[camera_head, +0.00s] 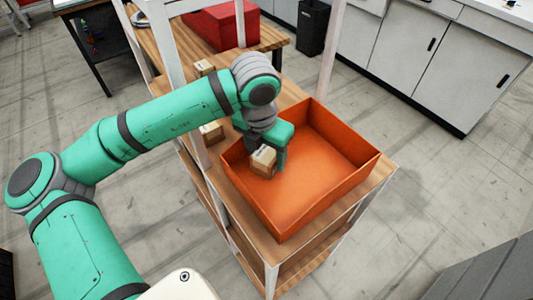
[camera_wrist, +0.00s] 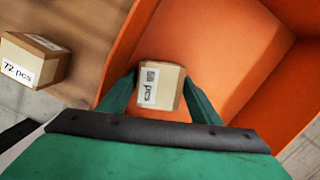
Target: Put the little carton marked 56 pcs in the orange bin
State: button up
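The orange bin (camera_head: 318,185) stands open on the top of a wooden shelf unit. My gripper (camera_head: 270,157) reaches over its left part and is shut on a little tan carton (camera_head: 263,163). In the wrist view, the carton (camera_wrist: 160,87) sits between the two fingers of my gripper (camera_wrist: 161,80), with the orange bin (camera_wrist: 225,45) behind it. Its white label ends in "pcs"; the number is too blurred to read surely. Whether the carton touches the bin floor I cannot tell.
Another carton marked 72 pcs (camera_wrist: 33,60) stands on the shelf top outside the bin's left wall. In the head view, cartons (camera_head: 211,132) (camera_head: 204,67) stand left of and behind the bin. White shelf posts (camera_head: 327,60) rise near the bin. The bin's right part is empty.

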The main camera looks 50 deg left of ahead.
aim_at(262, 159)
notch_tip(262, 159, up, 12)
jog(key=s, duration=0.1)
jog(key=shift+s+d, duration=0.3)
dwell(0.3)
jog(key=shift+s, duration=0.1)
dwell(0.5)
